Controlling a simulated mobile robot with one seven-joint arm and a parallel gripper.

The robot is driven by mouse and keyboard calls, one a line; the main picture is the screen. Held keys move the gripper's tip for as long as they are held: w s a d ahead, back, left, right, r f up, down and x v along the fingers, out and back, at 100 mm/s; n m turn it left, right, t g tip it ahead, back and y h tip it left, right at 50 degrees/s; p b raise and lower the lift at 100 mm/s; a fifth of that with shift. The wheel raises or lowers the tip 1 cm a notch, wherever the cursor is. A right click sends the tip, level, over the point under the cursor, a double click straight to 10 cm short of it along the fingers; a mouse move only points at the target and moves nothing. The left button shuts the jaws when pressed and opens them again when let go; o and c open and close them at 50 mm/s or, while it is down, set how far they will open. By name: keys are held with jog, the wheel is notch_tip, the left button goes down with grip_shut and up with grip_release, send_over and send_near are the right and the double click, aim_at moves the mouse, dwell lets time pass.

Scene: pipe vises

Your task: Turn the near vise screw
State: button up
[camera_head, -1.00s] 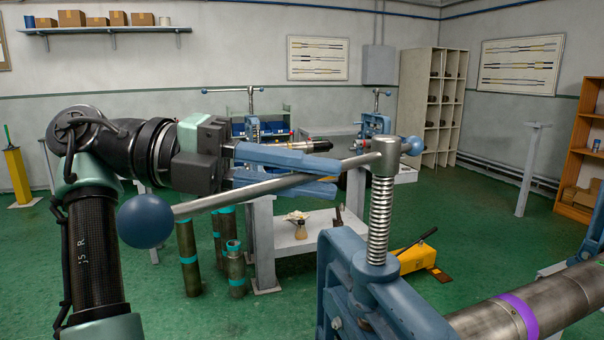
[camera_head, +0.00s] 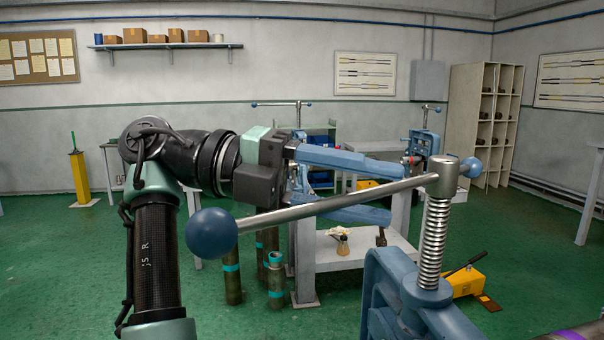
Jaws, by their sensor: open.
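The near vise (camera_head: 391,278) is a blue frame at the lower right, partly cut off by the bottom edge. Its upright threaded screw (camera_head: 434,240) carries a long grey handle bar (camera_head: 330,204). The bar has a large blue ball (camera_head: 211,233) at its near left end and a smaller ball (camera_head: 471,167) at its right end. My gripper (camera_head: 399,192) is open, its two blue fingers pointing right, one above and one below the bar in the picture.
A grey workbench (camera_head: 325,252) stands behind, with a far blue vise (camera_head: 424,143). Several dark pipes with teal bands (camera_head: 275,280) stand upright left of the bench. A yellow pump (camera_head: 466,281) sits on the floor behind the near vise.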

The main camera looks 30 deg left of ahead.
jog(key=p+v, duration=0.3)
jog(key=v, duration=1)
dwell(0.4)
